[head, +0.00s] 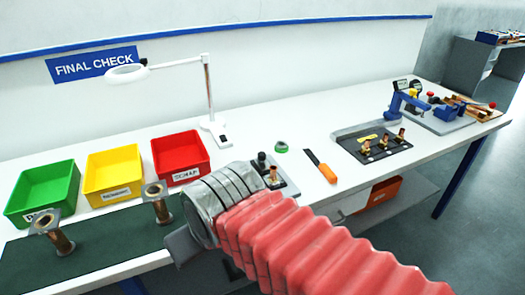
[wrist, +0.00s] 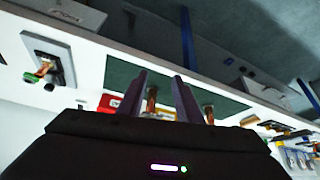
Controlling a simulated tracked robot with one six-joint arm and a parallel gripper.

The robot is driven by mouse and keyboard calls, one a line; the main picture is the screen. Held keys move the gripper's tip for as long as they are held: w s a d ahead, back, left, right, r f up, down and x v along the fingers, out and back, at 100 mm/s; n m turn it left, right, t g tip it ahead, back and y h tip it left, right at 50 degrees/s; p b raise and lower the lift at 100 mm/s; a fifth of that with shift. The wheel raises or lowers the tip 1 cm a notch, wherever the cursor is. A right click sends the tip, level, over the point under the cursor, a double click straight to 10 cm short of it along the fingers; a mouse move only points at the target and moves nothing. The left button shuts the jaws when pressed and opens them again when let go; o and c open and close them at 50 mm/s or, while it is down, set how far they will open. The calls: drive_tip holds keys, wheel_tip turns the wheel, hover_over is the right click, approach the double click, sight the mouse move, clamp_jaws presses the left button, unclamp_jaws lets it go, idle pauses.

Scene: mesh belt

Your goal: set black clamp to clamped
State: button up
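The black clamp (head: 262,161) stands on a small light plate at the table's front middle, beside a copper piece (head: 272,174); my arm hides part of it in the head view. What looks like the same fixture shows at the upper left of the wrist view (wrist: 45,66), with dark knobs, a copper piece and a pale plate. The clamp's lever position is too small to tell. My gripper (wrist: 161,76) points away from the clamp, over the green mat. Its two fingers are apart with nothing held between them.
Two copper flanged parts (head: 157,200) (head: 53,232) stand on the dark green mat (head: 110,245). Green, yellow and red bins (head: 180,152) and a lamp (head: 208,95) stand behind. An orange-handled tool (head: 322,167) and a black fixture tray (head: 372,150) lie to the right.

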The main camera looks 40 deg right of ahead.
drive_tip(key=shift+o, duration=1.2)
drive_tip(key=shift+w+d+r, duration=0.15)
drive_tip(key=shift+w+r, duration=0.05)
drive_tip(key=w+d+r+m+g, duration=0.1)
drive_tip(key=w+d+r+m, duration=0.45)
drive_tip(key=w+m, duration=0.25)
drive_tip(key=m+y, duration=0.2)
drive_tip(key=m, duration=2)
hover_over(262, 154)
drive_tip(key=s+d, duration=0.3)
drive_tip(key=s, duration=0.2)
wheel_tip(262, 154, down, 2)
drive_tip(key=shift+g, duration=0.4)
drive_tip(key=shift+f, duration=0.15)
drive_tip(key=x, duration=1.3)
drive_tip(key=shift+w+a+f, duration=0.15)
drive_tip(key=shift+a+f, duration=0.05)
drive_tip(key=shift+a, duration=0.05)
drive_tip(key=shift+c, duration=0.3)
